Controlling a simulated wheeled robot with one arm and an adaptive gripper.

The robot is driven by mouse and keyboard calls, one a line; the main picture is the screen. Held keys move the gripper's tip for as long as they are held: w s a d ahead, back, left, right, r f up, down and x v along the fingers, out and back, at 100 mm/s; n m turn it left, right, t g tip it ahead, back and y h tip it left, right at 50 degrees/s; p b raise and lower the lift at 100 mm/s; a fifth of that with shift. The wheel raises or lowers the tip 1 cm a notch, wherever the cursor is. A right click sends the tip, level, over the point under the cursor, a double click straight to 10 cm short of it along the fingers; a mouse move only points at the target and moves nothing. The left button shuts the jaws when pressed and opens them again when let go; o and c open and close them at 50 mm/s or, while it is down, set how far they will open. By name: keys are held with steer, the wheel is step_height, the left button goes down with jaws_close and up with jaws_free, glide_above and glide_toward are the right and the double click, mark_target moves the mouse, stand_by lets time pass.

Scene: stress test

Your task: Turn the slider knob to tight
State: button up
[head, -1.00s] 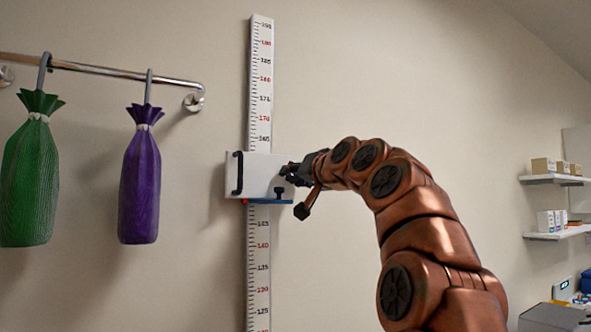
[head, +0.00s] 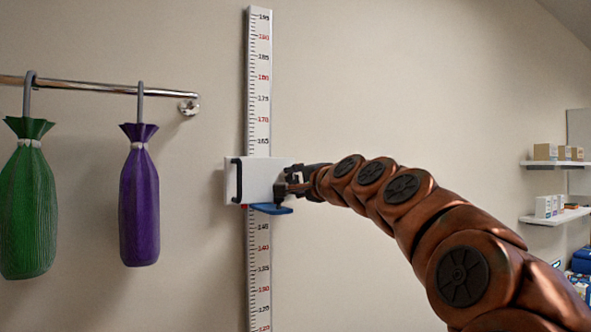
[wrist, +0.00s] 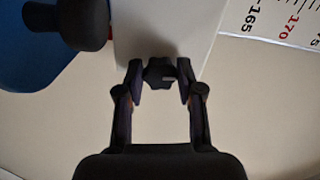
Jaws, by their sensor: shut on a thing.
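The white slider block (head: 258,181) sits on the tall measuring scale (head: 259,100) on the wall and also fills the top of the wrist view (wrist: 165,28). A small dark lobed knob (wrist: 160,73) sticks out of the block's side. My gripper (wrist: 160,80) has one finger on each side of this knob and is shut on it. In the head view my gripper (head: 294,180) is at the block's right side and hides the knob. No tight or loose mark is readable.
A green bag (head: 28,210) and a purple bag (head: 139,200) hang from a rail at left. Shelves (head: 556,165) are at far right.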

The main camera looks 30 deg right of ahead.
steer(key=shift+r+m+p, duration=0.25)
steer(key=shift+m+p, duration=0.35)
steer(key=shift+m, duration=0.1)
steer(key=shift+f+m, duration=0.15)
steer(key=shift+m, duration=0.15)
steer(key=o, duration=1.2)
steer(key=shift+c, duration=0.2)
steer(key=shift+s, duration=0.1)
steer(key=s+a, duration=0.1)
steer(key=s, duration=1)
steer(key=shift+s, duration=0.4)
